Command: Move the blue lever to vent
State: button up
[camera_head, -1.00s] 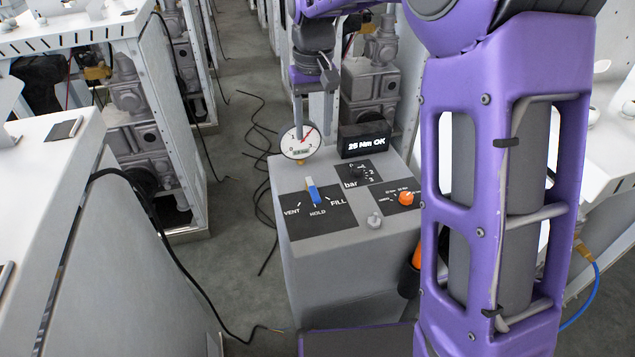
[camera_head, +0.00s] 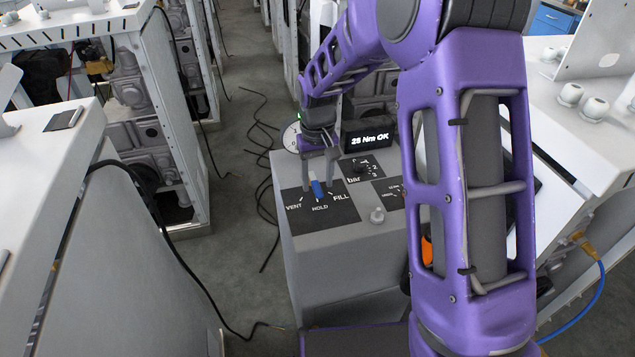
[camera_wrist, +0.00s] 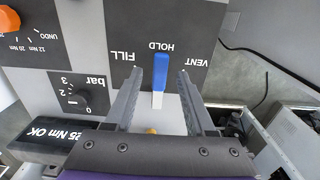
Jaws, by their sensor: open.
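The blue lever (camera_head: 317,188) stands on a black panel (camera_head: 326,214) marked VENT, HOLD and FILL on top of a grey box. It points toward HOLD. In the wrist view the lever (camera_wrist: 160,72) has a blue grip on a pale lower part. My gripper (camera_head: 319,187) is open above the panel, with one finger on each side of the lever. In the wrist view my gripper (camera_wrist: 160,72) shows a gap between each finger and the lever. VENT is on the right in that view and FILL on the left.
A black display (camera_head: 368,139) reads "25 Nm OK" behind the panel. An orange knob (camera_wrist: 8,20) shows in the wrist view. The gauge (camera_head: 291,137) is partly hidden by my arm.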

jog(key=shift+f, duration=0.55)
grip_shut()
jog(key=shift+r, duration=0.1)
dwell(1.0)
